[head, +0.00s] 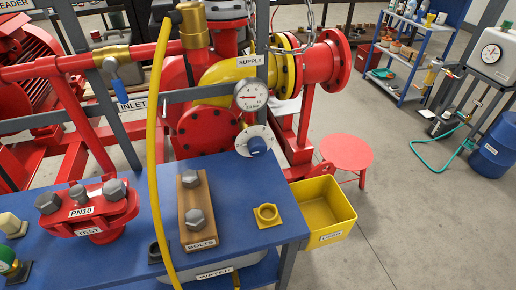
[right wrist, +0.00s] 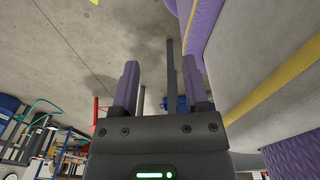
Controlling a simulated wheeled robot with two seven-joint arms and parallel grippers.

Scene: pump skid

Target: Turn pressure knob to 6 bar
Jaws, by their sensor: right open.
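The pressure knob (head: 257,145) is a blue knob on a round white dial plate, mounted just below the pressure gauge (head: 250,96) in the head view. The gauge has a white face with a red mark; its exact reading is too small to tell. No gripper is near the knob in the head view. My right gripper (right wrist: 158,75) shows in the right wrist view with its two purple fingers apart and nothing between them. The knob cannot be made out in the right wrist view. My left gripper is not in view.
A blue bench (head: 232,228) in front of the knob holds a wooden bolt block (head: 195,215), a red flange piece (head: 90,212) and a yellow ring (head: 267,214). A yellow hose (head: 153,140) hangs left of the dial. A yellow bin (head: 325,212) and a red stool (head: 346,152) stand to the right.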

